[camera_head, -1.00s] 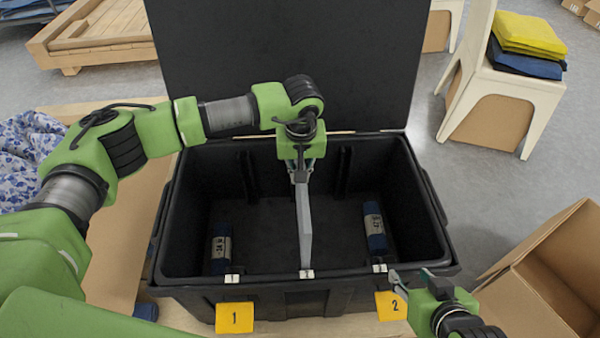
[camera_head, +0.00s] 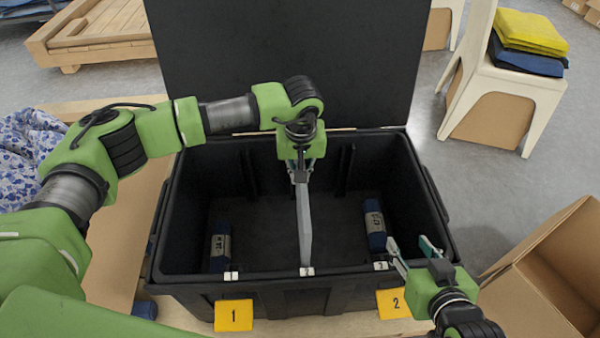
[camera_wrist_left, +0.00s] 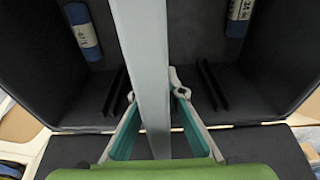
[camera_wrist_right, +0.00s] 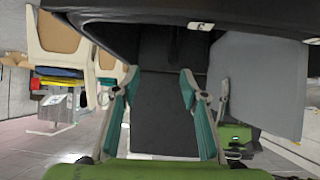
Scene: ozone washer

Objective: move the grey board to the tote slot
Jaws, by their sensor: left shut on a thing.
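The grey board (camera_head: 304,225) stands upright, almost edge-on to me, inside the black tote (camera_head: 340,290), near its middle. My left gripper (camera_head: 300,180) is shut on the board's upper far end; the left wrist view shows its fingers (camera_wrist_left: 155,98) on both sides of the board (camera_wrist_left: 146,55). The board's near end is by the white marker at the middle of the front rim; I cannot tell whether it is seated in a slot. My right gripper (camera_head: 411,250) is open and empty at the tote's front right rim. The right wrist view shows the board's broad face (camera_wrist_right: 262,85).
Blue rolls lie in the tote at left (camera_head: 220,246) and right (camera_head: 374,225). Yellow labels 1 (camera_head: 234,315) and 2 (camera_head: 391,304) are on its front. The tote's raised lid (camera_head: 290,60) stands behind. An open cardboard box (camera_head: 550,270) stands at right.

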